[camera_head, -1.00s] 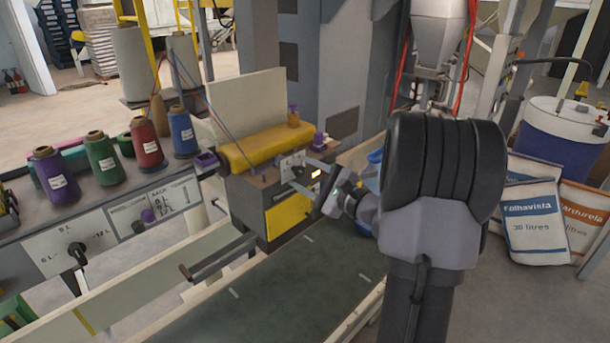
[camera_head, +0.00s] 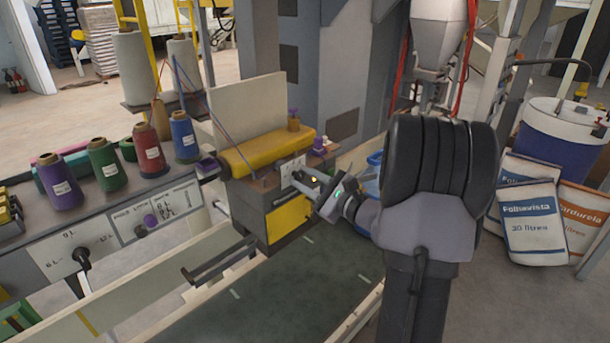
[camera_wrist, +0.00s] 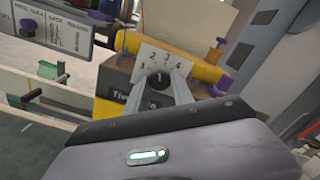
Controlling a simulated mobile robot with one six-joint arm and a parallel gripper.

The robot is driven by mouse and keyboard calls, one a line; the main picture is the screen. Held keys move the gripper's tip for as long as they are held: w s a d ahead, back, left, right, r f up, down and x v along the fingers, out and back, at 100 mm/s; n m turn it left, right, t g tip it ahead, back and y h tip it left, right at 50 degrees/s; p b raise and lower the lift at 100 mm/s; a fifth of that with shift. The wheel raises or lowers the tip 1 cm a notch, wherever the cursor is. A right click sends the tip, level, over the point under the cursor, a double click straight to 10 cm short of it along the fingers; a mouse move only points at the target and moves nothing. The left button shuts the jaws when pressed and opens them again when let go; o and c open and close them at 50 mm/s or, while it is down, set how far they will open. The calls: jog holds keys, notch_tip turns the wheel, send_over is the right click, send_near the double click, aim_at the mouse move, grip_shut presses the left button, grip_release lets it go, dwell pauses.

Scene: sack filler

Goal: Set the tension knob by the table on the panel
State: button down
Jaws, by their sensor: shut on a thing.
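The dark tension knob (camera_wrist: 158,84) sits on a white dial plate (camera_wrist: 163,62) with numbers in an arc, on the front of the sewing head. My gripper (camera_wrist: 160,82) is shut on the knob, one finger on each side; a short light mark shows on it, roughly upright in the wrist view. In the head view, my gripper (camera_head: 300,181) reaches the dial plate (camera_head: 291,166) from the right, and its fingers hide the knob.
A yellow roll (camera_head: 268,148) lies above the dial. Colored thread cones (camera_head: 107,164) stand on the shelf at left. A black lever dial (camera_head: 82,257) is on the lower left panel. The dark conveyor belt (camera_head: 290,290) runs below, clear. Printed sacks (camera_head: 533,222) stand at right.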

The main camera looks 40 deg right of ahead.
jog(key=shift+m+p, duration=1.55)
jog(key=shift+m, duration=0.75)
jog(key=c, duration=1.1)
grip_release()
jog(key=s, duration=0.5)
jog(key=s+d, duration=0.1)
jog(key=s, duration=0.5)
jog(key=s+p, duration=0.1)
jog(key=s, duration=0.5)
jog(key=shift+s+d, duration=0.15)
jog(key=shift+s, duration=0.05)
